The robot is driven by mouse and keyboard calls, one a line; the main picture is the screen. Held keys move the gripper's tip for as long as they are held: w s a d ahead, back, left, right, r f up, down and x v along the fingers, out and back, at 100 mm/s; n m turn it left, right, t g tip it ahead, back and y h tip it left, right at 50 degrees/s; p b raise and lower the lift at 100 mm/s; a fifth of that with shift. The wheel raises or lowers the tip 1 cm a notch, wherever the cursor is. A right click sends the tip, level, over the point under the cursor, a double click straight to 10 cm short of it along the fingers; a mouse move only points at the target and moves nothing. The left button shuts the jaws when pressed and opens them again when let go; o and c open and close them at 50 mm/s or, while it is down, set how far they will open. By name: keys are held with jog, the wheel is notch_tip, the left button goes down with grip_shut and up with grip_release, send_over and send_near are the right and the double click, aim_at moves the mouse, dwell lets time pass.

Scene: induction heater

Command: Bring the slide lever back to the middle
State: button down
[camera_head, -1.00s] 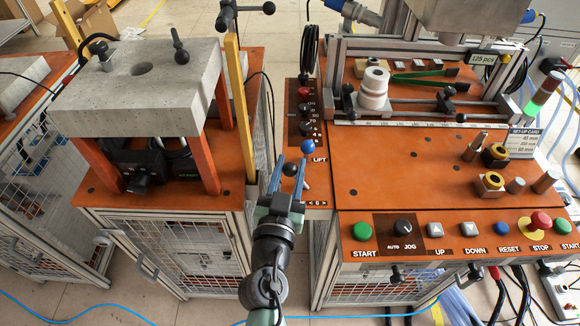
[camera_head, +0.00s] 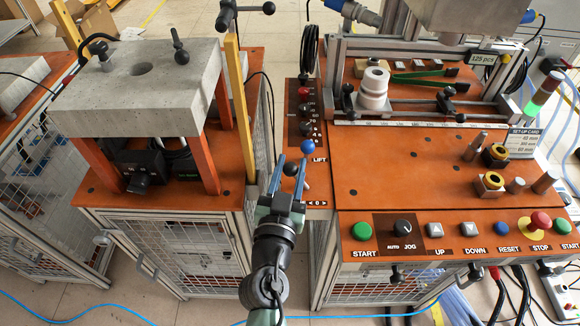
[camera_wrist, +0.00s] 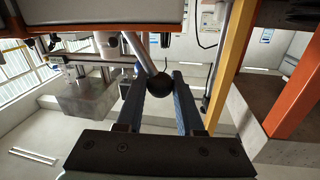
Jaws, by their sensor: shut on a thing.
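The slide lever ends in a black ball knob (camera_head: 290,169), at the left edge of the right-hand machine, near the small panel marked with arrows (camera_head: 317,203). My gripper (camera_head: 289,170) reaches up from below with its two blue fingers on either side of the knob, shut on it. In the wrist view the black knob (camera_wrist: 160,83) sits between the fingers of my gripper (camera_wrist: 160,88). A metal rod (camera_wrist: 140,52) runs from the knob up and left. The lever's foot is hidden in the head view.
A yellow post (camera_head: 241,110) rises close on the left, beside a concrete block (camera_head: 140,90) on orange legs. The button panel (camera_head: 455,232) lies to the right.

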aim_at(307, 185)
jog(key=shift+d+r+m+g, duration=0.2)
jog(key=shift+d+m, duration=0.3)
jog(key=shift+m, duration=0.35)
jog(key=shift+d+r+m+g, duration=0.15)
jog(key=shift+d+m, duration=0.35)
jog(key=shift+m, duration=0.35)
jog(key=shift+d+m+p, duration=0.5)
jog(key=shift+d+m, duration=0.2)
jog(key=shift+m, duration=0.4)
jog(key=c, duration=0.5)
grip_release()
jog(key=shift+c, duration=0.2)
jog(key=s+a+r+b, duration=0.1)
jog(key=s+b, duration=0.1)
jog(key=s, duration=1)
jog(key=shift+s+a, duration=0.4)
